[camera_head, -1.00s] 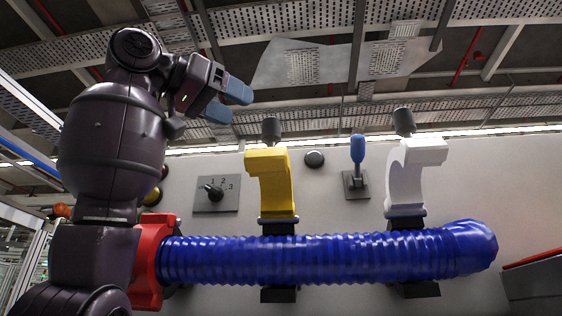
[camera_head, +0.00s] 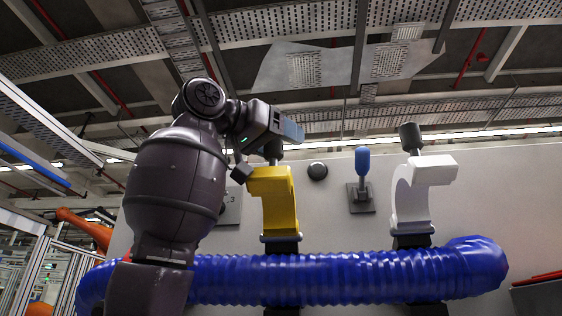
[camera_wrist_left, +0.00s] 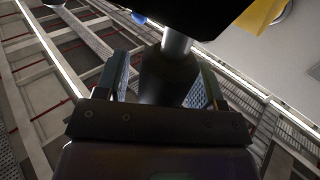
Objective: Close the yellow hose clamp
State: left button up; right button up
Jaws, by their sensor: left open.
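The yellow hose clamp (camera_head: 277,200) stands raised on the blue ribbed hose (camera_head: 350,278), its curved arm pointing up. Its dark knob (camera_head: 273,150) is partly hidden by my left gripper (camera_head: 285,130), which is at the clamp's top. In the left wrist view the knob (camera_wrist_left: 167,78) and its grey stem (camera_wrist_left: 177,43) sit between the two fingers of my open left gripper (camera_wrist_left: 165,70). I cannot tell whether a finger touches the knob. A yellow part of the clamp (camera_wrist_left: 258,14) shows at the top right there. My right gripper is not in view.
A white clamp (camera_head: 410,195) with a dark knob stands up farther right on the hose. My left arm covers part of the panel.

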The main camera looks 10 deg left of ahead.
aim_at(276, 154)
pick_arm(q)
jog(key=shift+c, duration=0.3)
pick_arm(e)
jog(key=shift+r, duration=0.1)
pick_arm(q)
grip_shut()
jog(key=shift+s+f+m+b, duration=0.4)
jog(key=shift+s+f+b, duration=0.25)
jog(key=shift+b, duration=0.35)
jog(key=s+f+m+h+b, duration=0.1)
jog(key=s+f+m+t+h+b, duration=0.1)
jog(key=s+f+b, duration=0.1)
jog(key=s+f+m+h+b, duration=0.1)
jog(key=f+b, duration=0.1)
jog(key=shift+s+m+t, duration=0.2)
jog(key=shift+m+t, duration=0.1)
jog(key=shift+m, duration=0.1)
jog(key=shift+s+f+m+h+b, duration=0.7)
jog(key=shift+f+m+h+b, duration=0.05)
jog(key=shift+f+m+h, duration=0.25)
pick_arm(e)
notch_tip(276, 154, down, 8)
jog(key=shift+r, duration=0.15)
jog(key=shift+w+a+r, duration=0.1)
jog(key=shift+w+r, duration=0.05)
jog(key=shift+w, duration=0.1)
